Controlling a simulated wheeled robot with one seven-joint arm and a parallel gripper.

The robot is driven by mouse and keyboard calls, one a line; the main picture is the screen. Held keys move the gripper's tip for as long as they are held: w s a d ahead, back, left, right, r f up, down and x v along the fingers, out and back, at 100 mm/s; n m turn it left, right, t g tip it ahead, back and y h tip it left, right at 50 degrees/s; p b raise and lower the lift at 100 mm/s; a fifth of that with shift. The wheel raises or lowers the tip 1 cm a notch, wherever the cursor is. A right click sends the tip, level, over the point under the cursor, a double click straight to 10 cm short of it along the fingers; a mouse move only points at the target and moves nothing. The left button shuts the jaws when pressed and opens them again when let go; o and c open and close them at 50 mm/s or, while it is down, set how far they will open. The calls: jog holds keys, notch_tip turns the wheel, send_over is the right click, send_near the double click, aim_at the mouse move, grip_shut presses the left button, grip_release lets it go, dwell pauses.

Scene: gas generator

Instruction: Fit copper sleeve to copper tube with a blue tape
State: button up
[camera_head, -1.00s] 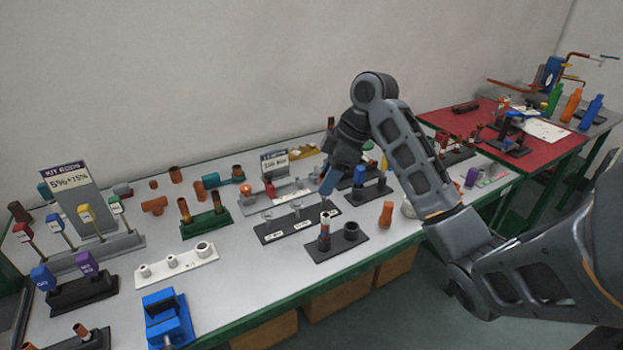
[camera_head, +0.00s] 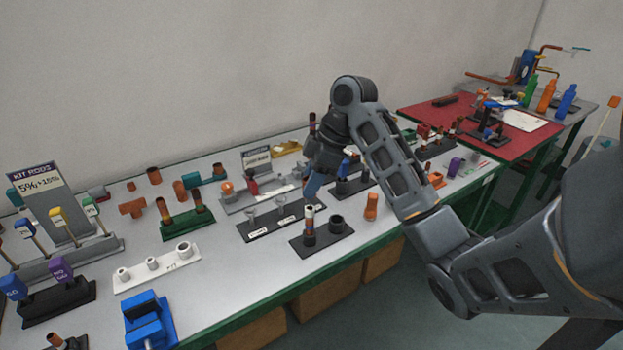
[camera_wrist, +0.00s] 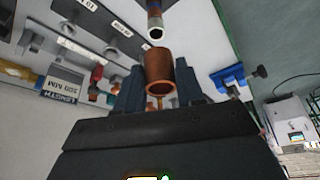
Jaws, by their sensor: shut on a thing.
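In the wrist view a copper sleeve (camera_wrist: 159,68) sits between the two fingers of my gripper (camera_wrist: 160,85), which is shut on it. The sleeve's open end faces the end of a tube (camera_wrist: 155,20) with a bluish band and a pale end. The two are apart, with a small gap in the picture. In the head view my gripper (camera_head: 312,187) points down just above the upright banded tube (camera_head: 309,226) on a black stand (camera_head: 330,240). The sleeve cannot be made out there.
A short dark cup (camera_head: 337,224) stands on the same stand. An orange copper piece (camera_head: 371,206) is to its right. Behind is a dark labelled rack (camera_head: 258,232); a white holder (camera_head: 155,267) and blue vise (camera_head: 148,318) are at left. Free table lies in front of the rack.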

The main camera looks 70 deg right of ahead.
aim_at(312, 208)
jog(key=shift+f+b, duration=0.8)
jog(key=shift+f, duration=0.65)
jog(key=shift+f+b, duration=0.7)
jog(key=shift+f, duration=0.8)
dwell(1.1)
jog(key=o, duration=1)
jog(key=shift+c, duration=0.2)
jog(key=p+v, duration=0.4)
jog(key=v, duration=0.3)
jog(key=shift+r, duration=0.35)
jog(key=shift+s, duration=0.1)
